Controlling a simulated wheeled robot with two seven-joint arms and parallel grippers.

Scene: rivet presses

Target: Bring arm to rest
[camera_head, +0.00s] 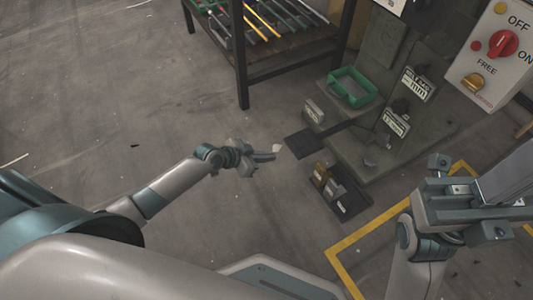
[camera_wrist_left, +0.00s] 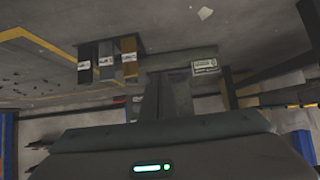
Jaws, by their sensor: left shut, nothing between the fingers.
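My left gripper (camera_head: 268,157) is at the end of the arm that comes in from the left in the head view. Its fingers are together and empty, out over the bare floor. In the left wrist view the closed fingers (camera_wrist_left: 168,95) show in the middle, above the dark gripper body. My right gripper (camera_head: 462,205) is at the right of the head view. A flat grey piece (camera_head: 512,175) shows at its far side; I cannot tell whether the jaws are open or closed on it.
A press stand with a green tray (camera_head: 352,88) is beyond the left gripper. Its control box (camera_head: 492,50) has a red knob. Labelled blocks (camera_head: 340,192) sit low on the floor, near a yellow floor line (camera_head: 365,235). A dark rack (camera_head: 242,55) stands behind. Floor at left is clear.

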